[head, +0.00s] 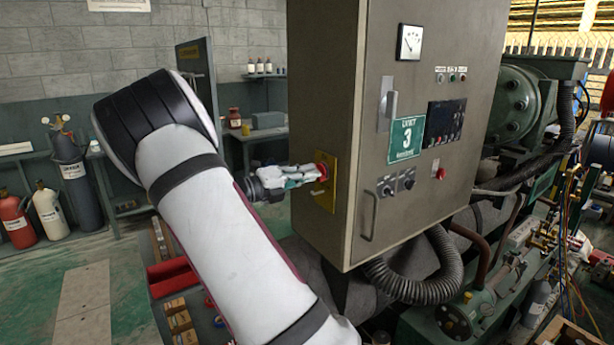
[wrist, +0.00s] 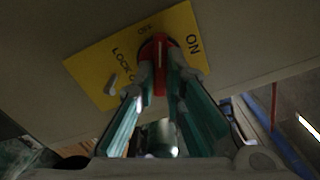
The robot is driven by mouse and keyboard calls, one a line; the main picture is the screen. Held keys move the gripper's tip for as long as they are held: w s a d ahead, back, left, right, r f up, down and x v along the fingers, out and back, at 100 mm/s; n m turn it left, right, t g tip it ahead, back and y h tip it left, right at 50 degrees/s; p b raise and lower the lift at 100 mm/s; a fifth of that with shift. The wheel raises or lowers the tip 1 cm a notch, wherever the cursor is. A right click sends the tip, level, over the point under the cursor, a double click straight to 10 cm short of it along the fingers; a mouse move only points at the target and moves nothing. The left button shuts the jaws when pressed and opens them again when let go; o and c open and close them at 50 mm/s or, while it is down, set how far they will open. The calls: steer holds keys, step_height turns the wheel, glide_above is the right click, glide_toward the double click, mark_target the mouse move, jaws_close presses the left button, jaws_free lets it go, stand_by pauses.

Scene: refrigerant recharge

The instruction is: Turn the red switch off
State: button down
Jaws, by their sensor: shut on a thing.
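The red switch (head: 322,170) sits on a yellow plate (head: 326,195) on the left side of the grey cabinet. My gripper (head: 312,175) reaches the switch from the left. In the wrist view my gripper (wrist: 162,78) has one finger on each side of the red handle and is shut on it. The fingers hide part of the handle. A white line on the handle runs roughly up and down in that view.
The grey cabinet (head: 340,60) carries a "Unit 3" sign (head: 407,135), a gauge and several buttons on its front. A black corrugated hose (head: 420,285) hangs below it. Gas cylinders (head: 75,180) stand at the left.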

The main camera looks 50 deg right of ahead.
steer(key=shift+r, duration=0.1)
steer(key=n, duration=0.3)
steer(key=c, duration=1.8)
jaws_free()
steer(key=shift+n, duration=0.3)
steer(key=shift+o, duration=0.2)
steer(key=v, duration=0.9)
